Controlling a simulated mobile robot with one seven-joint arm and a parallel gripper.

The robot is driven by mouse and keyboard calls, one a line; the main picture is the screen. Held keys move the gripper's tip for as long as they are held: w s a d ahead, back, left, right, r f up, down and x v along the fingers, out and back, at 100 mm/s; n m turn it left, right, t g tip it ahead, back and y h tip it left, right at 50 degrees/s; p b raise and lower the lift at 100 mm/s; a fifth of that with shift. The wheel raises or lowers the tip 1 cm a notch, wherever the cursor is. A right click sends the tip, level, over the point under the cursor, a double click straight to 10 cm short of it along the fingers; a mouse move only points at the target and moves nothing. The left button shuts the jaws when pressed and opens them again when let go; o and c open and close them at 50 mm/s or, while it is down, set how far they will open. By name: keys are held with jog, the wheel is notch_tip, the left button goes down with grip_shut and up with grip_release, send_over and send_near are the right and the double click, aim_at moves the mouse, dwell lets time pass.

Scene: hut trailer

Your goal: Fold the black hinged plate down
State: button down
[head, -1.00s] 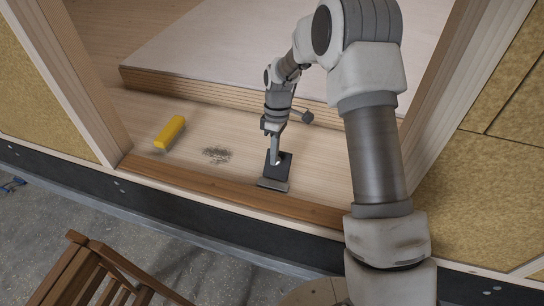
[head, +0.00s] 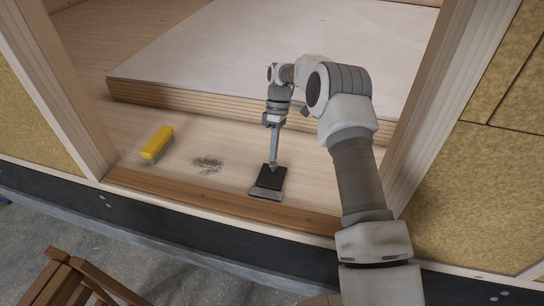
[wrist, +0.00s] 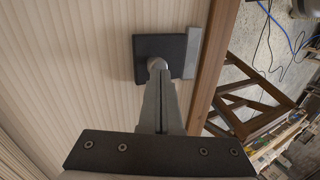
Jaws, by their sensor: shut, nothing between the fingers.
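The black hinged plate (head: 271,180) lies low on the ribbed wooden floor, near the brown sill. A grey metal strip (head: 265,195) runs along its near edge. In the wrist view the plate (wrist: 142,62) is a dark square with the grey strip (wrist: 192,52) on its right. My gripper (head: 273,165) is shut and empty, pointing down at the far part of the plate. In the wrist view its fingertips (wrist: 157,65) overlap the plate and hide part of it. I cannot tell whether they touch it, or whether the plate is fully flat.
A yellow brush (head: 157,143) lies on the floor to the left, beside a patch of dark debris (head: 207,163). A raised pale platform (head: 250,60) stands behind. Wooden door posts flank the opening. A brown wooden chair (head: 75,280) stands outside at the lower left.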

jog(key=shift+w+d+f+b, duration=0.1)
jog(key=shift+w+f+b, duration=0.3)
jog(key=shift+f, duration=0.4)
jog(key=shift+d+f, duration=0.1)
jog(key=shift+f, duration=0.15)
jog(key=p+v, duration=0.7)
jog(key=v, duration=0.6)
jog(key=shift+s+p, duration=0.1)
jog(key=shift+p, duration=0.45)
jog(key=shift+r, duration=0.1)
